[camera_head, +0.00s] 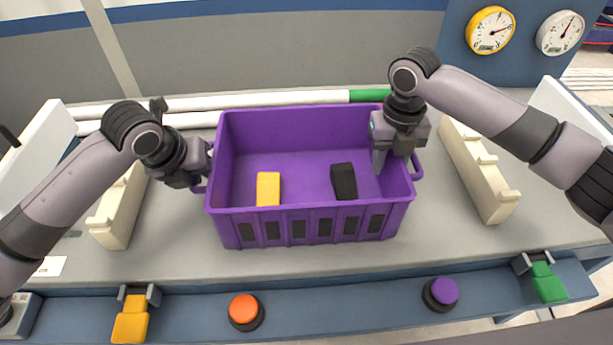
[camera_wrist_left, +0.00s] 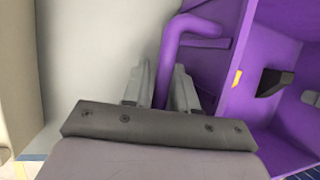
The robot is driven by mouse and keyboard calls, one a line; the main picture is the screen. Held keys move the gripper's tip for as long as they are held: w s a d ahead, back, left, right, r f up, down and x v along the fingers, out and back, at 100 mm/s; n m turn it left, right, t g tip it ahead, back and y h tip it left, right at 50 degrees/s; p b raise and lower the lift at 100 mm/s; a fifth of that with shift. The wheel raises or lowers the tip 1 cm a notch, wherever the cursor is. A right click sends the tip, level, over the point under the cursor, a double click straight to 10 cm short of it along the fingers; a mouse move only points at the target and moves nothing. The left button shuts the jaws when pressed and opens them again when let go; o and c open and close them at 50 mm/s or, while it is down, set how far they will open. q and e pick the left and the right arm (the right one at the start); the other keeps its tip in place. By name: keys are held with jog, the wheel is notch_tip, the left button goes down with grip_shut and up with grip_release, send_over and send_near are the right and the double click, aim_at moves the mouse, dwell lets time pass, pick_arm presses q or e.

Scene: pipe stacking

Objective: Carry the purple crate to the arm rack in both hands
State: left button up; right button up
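The purple crate (camera_head: 300,224) stands upright on the grey table, with a yellow block (camera_head: 268,189) and a black block (camera_head: 344,181) inside. My left gripper (camera_head: 207,165) is at the crate's left handle. In the left wrist view the crate's handle (camera_wrist_left: 167,70) lies between the two fingers of this gripper (camera_wrist_left: 160,90), with a narrow gap beside one finger. My right gripper (camera_head: 396,160) points down at the crate's right side, one finger inside the wall, near the right handle (camera_head: 418,167). Its grip is partly hidden. I cannot identify the arm rack for certain.
Cream notched racks stand left (camera_head: 120,208) and right (camera_head: 478,170) of the crate. White pipes (camera_head: 250,100), one with a green end, lie behind it. An orange button (camera_head: 244,309) and a purple button (camera_head: 443,291) sit on the front ledge.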

pick_arm(q)
grip_shut()
pick_arm(e)
grip_shut()
pick_arm(q)
jog(key=shift+r, duration=0.1)
pick_arm(e)
jog(key=shift+r, duration=0.15)
dwell(0.9)
